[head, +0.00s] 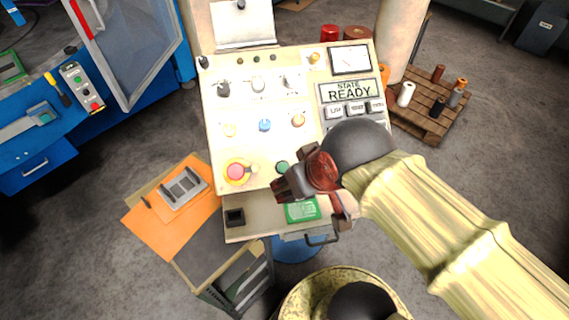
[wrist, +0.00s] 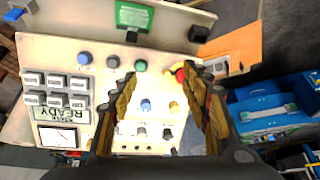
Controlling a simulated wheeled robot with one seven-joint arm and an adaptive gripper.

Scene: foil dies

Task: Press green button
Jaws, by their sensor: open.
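The green button (head: 282,167) is a small dark green round button low on the sloped cream control panel (head: 215,120), right of the red mushroom button (head: 236,172) on its yellow base. In the wrist view, turned around, the green button (wrist: 141,66) shows between my fingertips, closer to the left one. My gripper (head: 284,188) is open and empty over the panel's lower edge, right next to the green button in the head view. The red button (wrist: 180,75) is partly hidden behind the right finger. Whether a fingertip touches the panel cannot be told.
Orange, blue and yellow buttons, knobs and a READY display (head: 348,91) share the panel. A green card (head: 302,209) lies on the ledge below. An orange board (head: 150,225) sits at left. A blue machine (head: 130,110) and a wooden pallet (head: 425,120) flank the panel.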

